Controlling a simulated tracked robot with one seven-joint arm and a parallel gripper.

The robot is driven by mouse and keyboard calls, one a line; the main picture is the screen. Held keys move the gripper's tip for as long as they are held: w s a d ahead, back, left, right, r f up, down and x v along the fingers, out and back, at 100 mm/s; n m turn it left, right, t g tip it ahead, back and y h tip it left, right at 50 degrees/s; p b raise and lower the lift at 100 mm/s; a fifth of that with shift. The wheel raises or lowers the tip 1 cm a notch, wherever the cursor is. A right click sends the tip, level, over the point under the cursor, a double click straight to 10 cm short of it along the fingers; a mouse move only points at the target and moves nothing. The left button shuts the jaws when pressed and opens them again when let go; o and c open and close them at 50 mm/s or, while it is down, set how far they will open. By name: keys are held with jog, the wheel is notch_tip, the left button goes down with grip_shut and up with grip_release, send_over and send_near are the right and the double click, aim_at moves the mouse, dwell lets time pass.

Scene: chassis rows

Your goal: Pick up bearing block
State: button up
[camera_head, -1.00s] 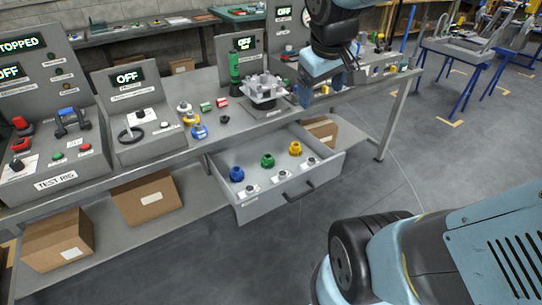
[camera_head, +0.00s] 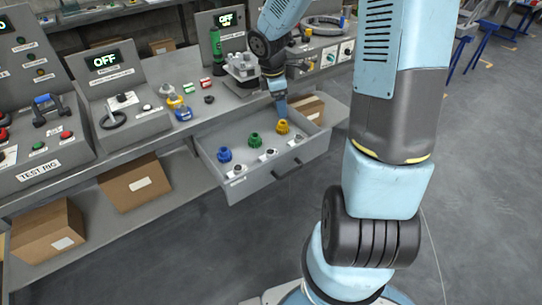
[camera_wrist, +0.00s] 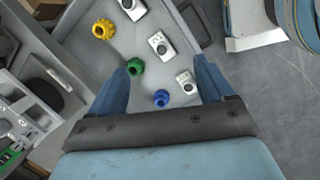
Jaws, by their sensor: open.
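Three small pale blocks with dark round tops lie in the open drawer's front row: left (camera_head: 237,170), middle (camera_head: 270,153) and right (camera_head: 295,141). They match a bearing block's shape, but I cannot tell which one the task names. Behind them stand a blue (camera_head: 225,155), a green (camera_head: 255,140) and a yellow toothed piece (camera_head: 282,127). My gripper (camera_head: 280,108) points down over the drawer's back right. In the wrist view its open, empty jaws (camera_wrist: 161,68) frame the middle block (camera_wrist: 162,46) and green piece (camera_wrist: 135,66), with the third block (camera_wrist: 187,83) near the right finger.
The drawer (camera_head: 215,178) has raised walls and a dark handle (camera_head: 287,170). On the bench above stand a grey metal fixture (camera_head: 241,66), a green bottle-like tool (camera_head: 216,45) and control boxes (camera_head: 118,85). A cardboard box (camera_head: 136,187) sits on the lower shelf.

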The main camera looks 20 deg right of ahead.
jog(key=w+a+f+n+y, duration=0.2)
jog(key=w+f+n, duration=0.25)
jog(key=f, duration=0.65)
send_near(270, 151)
jog(key=shift+n+g, duration=0.35)
jog(key=shift+g, duration=0.05)
jog(key=f, duration=0.3)
jog(key=w+f, duration=0.1)
jog(key=f, duration=0.1)
jog(key=shift+a+f, duration=0.15)
jog(key=shift+a, duration=0.1)
jog(key=shift+s+d+f, duration=0.1)
jog(key=shift+f, duration=1.2)
jog(key=shift+s+d+f, duration=0.1)
jog(key=shift+f, duration=1.2)
jog(key=c, duration=1.4)
